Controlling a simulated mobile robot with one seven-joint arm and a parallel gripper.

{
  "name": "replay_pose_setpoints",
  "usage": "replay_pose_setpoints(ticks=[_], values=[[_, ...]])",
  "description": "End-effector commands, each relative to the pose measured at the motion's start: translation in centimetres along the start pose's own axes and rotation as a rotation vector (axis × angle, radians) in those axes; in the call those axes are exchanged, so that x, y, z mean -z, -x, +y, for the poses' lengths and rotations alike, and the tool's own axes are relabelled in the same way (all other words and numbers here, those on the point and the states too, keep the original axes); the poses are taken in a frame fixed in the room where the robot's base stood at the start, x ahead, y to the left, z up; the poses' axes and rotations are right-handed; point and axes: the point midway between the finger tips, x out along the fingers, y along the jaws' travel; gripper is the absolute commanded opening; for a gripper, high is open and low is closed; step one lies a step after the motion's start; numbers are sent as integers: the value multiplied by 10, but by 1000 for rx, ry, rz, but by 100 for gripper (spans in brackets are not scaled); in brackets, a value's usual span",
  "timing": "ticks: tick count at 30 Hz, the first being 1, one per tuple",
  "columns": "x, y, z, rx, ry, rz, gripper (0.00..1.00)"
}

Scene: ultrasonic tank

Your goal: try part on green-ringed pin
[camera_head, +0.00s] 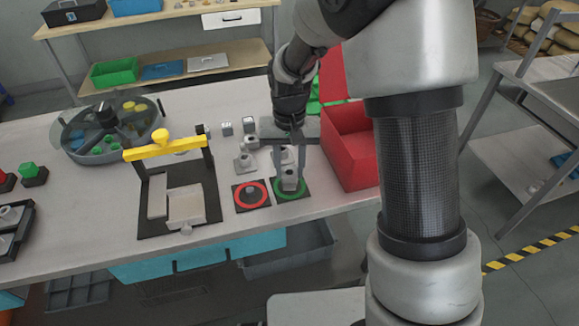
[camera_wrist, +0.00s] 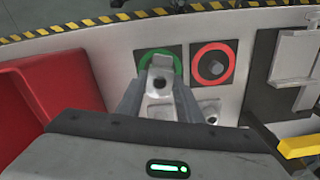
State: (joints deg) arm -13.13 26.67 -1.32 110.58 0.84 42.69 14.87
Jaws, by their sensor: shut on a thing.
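My gripper (camera_head: 290,173) points down over the green-ringed square at the front of the table. It is shut on a grey metal part (camera_head: 289,182), which also shows between the fingers in the wrist view (camera_wrist: 160,82). The part stands over the green ring (camera_head: 305,190), seen in the wrist view around its far end (camera_wrist: 178,62). The green-ringed pin is hidden by the part, and I cannot tell whether the part is around it. The red-ringed pad (camera_head: 251,196), with a bare dark pin, lies just left of it; the wrist view shows it to the right (camera_wrist: 212,63).
Loose grey parts (camera_head: 245,161) stand behind the pads. An open red box (camera_head: 350,150) is close on the right. A fixture with a yellow bar (camera_head: 160,148) stands left, and a round divided tray (camera_head: 75,142) farther left. The table's front edge is near.

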Motion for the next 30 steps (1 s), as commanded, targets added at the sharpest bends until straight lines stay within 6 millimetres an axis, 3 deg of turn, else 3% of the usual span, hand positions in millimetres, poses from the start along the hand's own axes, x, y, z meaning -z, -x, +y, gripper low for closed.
replay_pose_setpoints(ticks=[30], values=[[0,-14,0,0,0,0,7]])
